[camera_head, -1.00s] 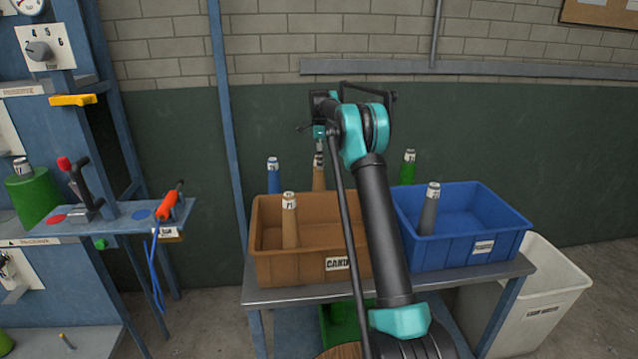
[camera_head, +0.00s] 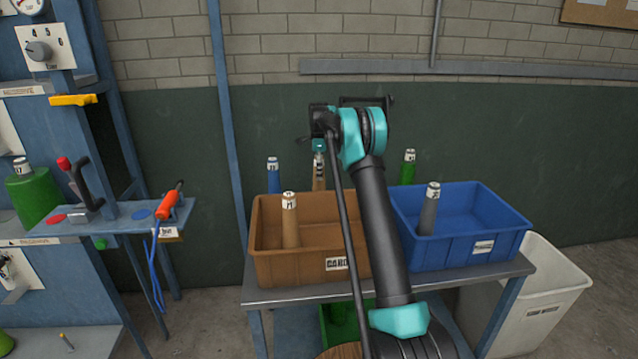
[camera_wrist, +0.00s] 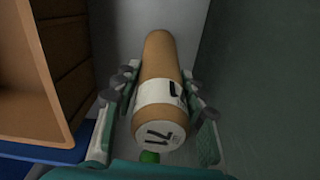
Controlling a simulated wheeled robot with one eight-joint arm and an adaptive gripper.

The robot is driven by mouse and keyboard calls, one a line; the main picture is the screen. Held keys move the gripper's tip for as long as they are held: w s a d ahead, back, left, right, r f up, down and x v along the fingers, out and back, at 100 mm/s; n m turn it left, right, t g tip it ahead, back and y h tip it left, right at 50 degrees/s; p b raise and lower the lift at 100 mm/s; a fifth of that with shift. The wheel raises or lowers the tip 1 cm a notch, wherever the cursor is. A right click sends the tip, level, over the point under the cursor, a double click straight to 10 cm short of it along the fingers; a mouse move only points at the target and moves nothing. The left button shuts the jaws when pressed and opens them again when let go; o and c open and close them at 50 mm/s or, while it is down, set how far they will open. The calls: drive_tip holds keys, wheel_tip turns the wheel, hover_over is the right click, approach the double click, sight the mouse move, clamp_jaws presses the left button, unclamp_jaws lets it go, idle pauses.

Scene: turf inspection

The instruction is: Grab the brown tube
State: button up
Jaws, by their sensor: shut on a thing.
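A brown tube (camera_head: 319,177) with a white numbered label at its top stands behind the brown bin, partly hidden by the bin and my gripper. In the wrist view this brown tube (camera_wrist: 158,65) lies between the two fingers of my gripper (camera_wrist: 161,100), with its labelled end toward the camera. My gripper (camera_head: 319,153) is shut on the tube near its top in the head view. A second brown tube (camera_head: 290,228) stands upright in the brown bin, apart from my gripper.
The brown bin (camera_head: 300,268) and a blue bin (camera_head: 460,250) sit on a metal table (camera_head: 290,296). A blue tube (camera_head: 273,177) and a green tube (camera_head: 408,168) stand behind them. A grey tube (camera_head: 429,210) stands in the blue bin. A white bin (camera_head: 545,300) is at right.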

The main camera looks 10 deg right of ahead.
drive_tip(key=shift+c, duration=1.4)
drive_tip(key=shift+r, duration=0.15)
